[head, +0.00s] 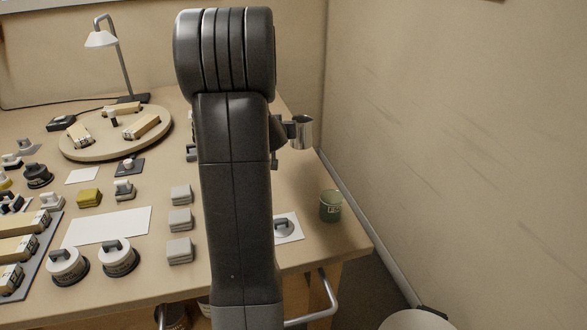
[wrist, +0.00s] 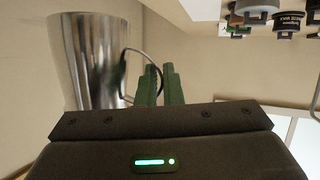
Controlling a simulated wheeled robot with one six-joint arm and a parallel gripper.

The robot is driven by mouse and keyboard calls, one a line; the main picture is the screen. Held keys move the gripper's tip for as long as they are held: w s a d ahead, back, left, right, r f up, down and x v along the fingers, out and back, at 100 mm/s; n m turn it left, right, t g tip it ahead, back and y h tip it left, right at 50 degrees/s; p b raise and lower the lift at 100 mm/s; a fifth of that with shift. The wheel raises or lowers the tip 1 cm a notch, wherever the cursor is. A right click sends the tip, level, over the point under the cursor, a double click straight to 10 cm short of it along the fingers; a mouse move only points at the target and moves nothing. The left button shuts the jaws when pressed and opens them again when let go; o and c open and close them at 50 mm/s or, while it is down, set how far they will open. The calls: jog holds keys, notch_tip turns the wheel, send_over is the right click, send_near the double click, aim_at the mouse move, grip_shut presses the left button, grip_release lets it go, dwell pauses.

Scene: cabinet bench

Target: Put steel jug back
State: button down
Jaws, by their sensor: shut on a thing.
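The steel jug (head: 301,133) is a shiny metal cup held up over the right part of the bench, just right of my arm in the head view. It also shows large at the left of the wrist view (wrist: 92,60), with its thin curved handle reaching to my fingers. My gripper (wrist: 160,85) is shut on the handle. In the head view my arm hides most of the gripper.
A green cup (head: 330,206) stands near the bench's right edge. A white square (head: 289,228) with a round grey item lies left of it. Grey blocks (head: 181,222) stand left of my arm. A round wooden board (head: 85,145) and a lamp (head: 112,45) are at back left.

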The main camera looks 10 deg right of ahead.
jog(key=shift+f+b, duration=4.65)
jog(key=shift+f, duration=0.25)
jog(key=shift+f, duration=0.1)
jog(key=c, duration=1.6)
grip_release()
jog(key=shift+s+r, duration=0.2)
jog(key=shift+r, duration=0.05)
jog(key=p+v, duration=0.3)
jog(key=v, duration=0.8)
jog(key=shift+s+a, duration=0.15)
jog(key=shift+s, duration=0.1)
